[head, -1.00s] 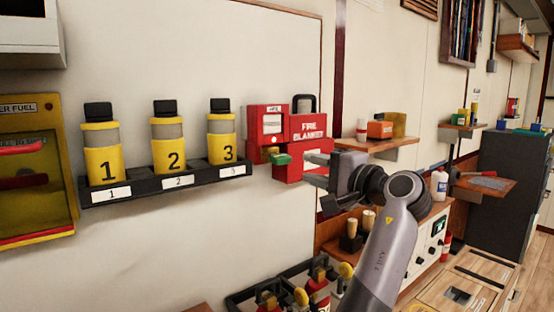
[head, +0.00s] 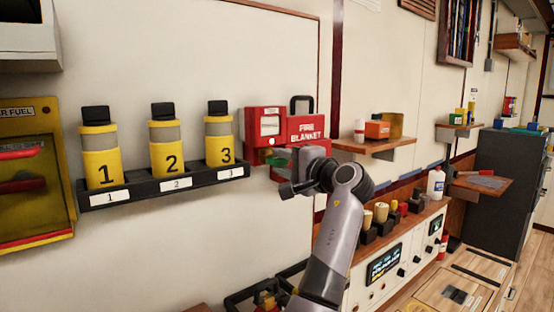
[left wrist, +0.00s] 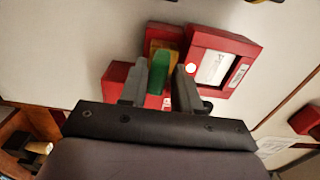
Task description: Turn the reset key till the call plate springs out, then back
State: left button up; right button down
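The red call box (head: 267,122) with its pale call plate (head: 270,126) hangs on the wall. In the left wrist view the call box (left wrist: 228,55) shows its white plate (left wrist: 213,68), seated in its frame as far as I can tell. The green reset key (left wrist: 160,70) sticks out at the box's edge, with a yellow part (left wrist: 165,42) behind it. My left gripper (left wrist: 160,80) is open, its fingertips on either side of the key; I cannot tell whether they touch it. In the head view my left gripper (head: 286,180) partly hides the key. My right gripper is out of view.
A red fire blanket box (head: 306,129) adjoins the call box on the right. A black rack (head: 130,190) with yellow numbered bottles is on the wall to the left. A wooden shelf (head: 375,147) and a control panel (head: 385,262) lie to the right.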

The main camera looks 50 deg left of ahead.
pick_arm(q)
grip_shut()
